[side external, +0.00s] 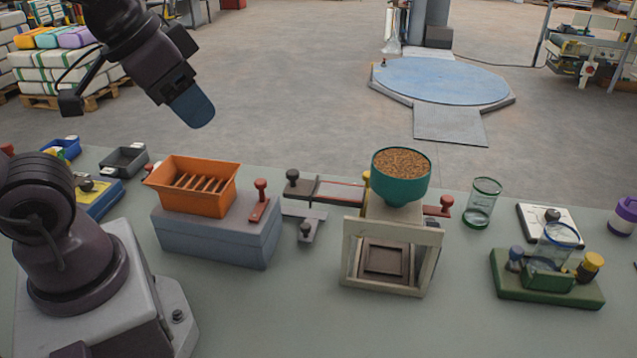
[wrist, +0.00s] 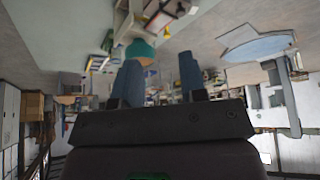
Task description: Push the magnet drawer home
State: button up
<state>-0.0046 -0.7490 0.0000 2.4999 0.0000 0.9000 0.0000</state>
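An orange tray (side external: 193,190) with several dark slanted bars sits on a blue-grey block (side external: 215,238), left of centre in the side view. A red knobbed handle (side external: 259,203) stands at the block's right end. No part is labelled, so I cannot tell for certain which is the magnet drawer; the barred orange tray resembles it. My gripper (side external: 196,110) is high above and behind the bench, well apart from the tray. In the wrist view my gripper (wrist: 160,68) has its two blue fingers apart with nothing between them.
Right of the tray are a slide with dark knobs (side external: 325,190), a teal funnel of grain (side external: 401,178) on a pale frame (side external: 345,265), a glass jar (side external: 482,203) and a green holder (side external: 545,285). Small bins (side external: 124,161) stand at the left. The front bench is clear.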

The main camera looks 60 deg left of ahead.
jog(key=shift+w+a+f+n+g, duration=0.3)
jog(key=shift+a+f, duration=0.15)
jog(key=shift+a, duration=0.05)
jog(key=shift+w+a+f+n+g, duration=0.25)
jog(key=shift+a+f+n+g, duration=0.05)
jog(key=shift+a+f, duration=0.15)
grip_shut()
jog(key=w+a+f+n+g+h, duration=0.1)
jog(key=w+a+f+n, duration=0.2)
jog(key=n, duration=0.5)
jog(key=w+a+f+n+h, duration=0.1)
jog(key=w+a+n+h, duration=0.15)
jog(key=a+n, duration=0.35)
jog(key=w+a+f+n+g, duration=0.1)
jog(key=w+a+n, duration=0.2)
jog(key=n, duration=0.6)
jog(key=w+d+f, duration=0.4)
jog(key=d+f, duration=0.3)
jog(key=f, duration=0.2)
jog(key=shift+f, duration=0.3)
jog(key=shift+w, duration=0.1)
